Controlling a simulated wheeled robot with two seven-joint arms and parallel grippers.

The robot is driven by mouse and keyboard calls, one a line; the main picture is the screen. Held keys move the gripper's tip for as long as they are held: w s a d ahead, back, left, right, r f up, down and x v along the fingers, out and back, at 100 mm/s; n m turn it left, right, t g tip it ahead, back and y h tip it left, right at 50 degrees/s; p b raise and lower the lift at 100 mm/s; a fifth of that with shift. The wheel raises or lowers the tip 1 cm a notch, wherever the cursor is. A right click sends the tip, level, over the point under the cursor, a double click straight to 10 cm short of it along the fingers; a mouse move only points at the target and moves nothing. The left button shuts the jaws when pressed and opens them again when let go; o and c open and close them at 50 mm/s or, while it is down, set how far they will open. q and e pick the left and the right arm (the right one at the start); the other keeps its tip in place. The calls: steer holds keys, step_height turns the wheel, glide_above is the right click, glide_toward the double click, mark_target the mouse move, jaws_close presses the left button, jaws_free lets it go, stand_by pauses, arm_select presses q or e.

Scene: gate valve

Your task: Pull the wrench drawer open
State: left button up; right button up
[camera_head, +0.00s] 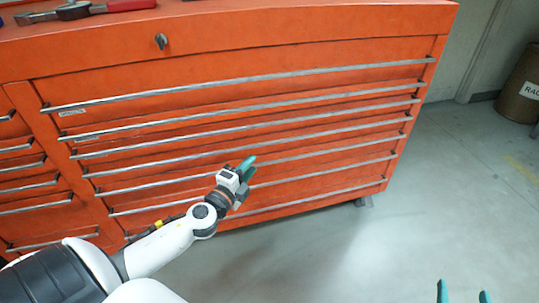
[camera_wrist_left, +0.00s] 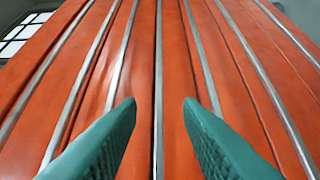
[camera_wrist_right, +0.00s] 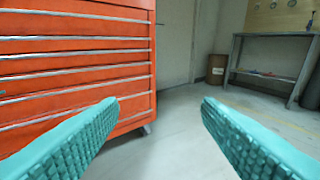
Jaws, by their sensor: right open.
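The orange tool cabinet (camera_head: 250,55) has a wide stack of drawers with long silver bar handles. Small labels at the left ends of upper drawers are too small to read, so I cannot tell which is the wrench drawer. My left gripper (camera_head: 247,166) is in front of the lower drawers. In the left wrist view its teal fingers are apart and empty, pointing at the drawer fronts, with one handle bar (camera_wrist_left: 158,50) lined up between them. Contact is not visible. My right gripper (camera_head: 463,292) is open and empty above the floor, right of the cabinet.
Tools with a red handle (camera_head: 130,5) lie on the cabinet top. A narrower drawer column (camera_head: 30,165) stands at the left. A brown barrel (camera_head: 520,88) and a workbench (camera_wrist_right: 275,62) stand at the right. The floor (camera_head: 400,200) before the cabinet is clear.

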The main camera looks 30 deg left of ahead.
mark_target(270, 142)
arm_select(q)
steer(key=w, duration=1)
steer(key=shift+w+a, duration=0.4)
steer(key=shift+w, duration=0.45)
arm_select(e)
steer(key=shift+w+a+r+t, duration=0.15)
steer(key=shift+r+t, duration=0.25)
steer(key=shift+r, duration=0.25)
steer(key=shift+w+a+r+t, duration=0.1)
steer(key=shift+r+t, duration=0.3)
steer(key=shift+r, duration=0.2)
arm_select(q)
jaws_close()
arm_select(e)
steer(key=shift+y, duration=0.3)
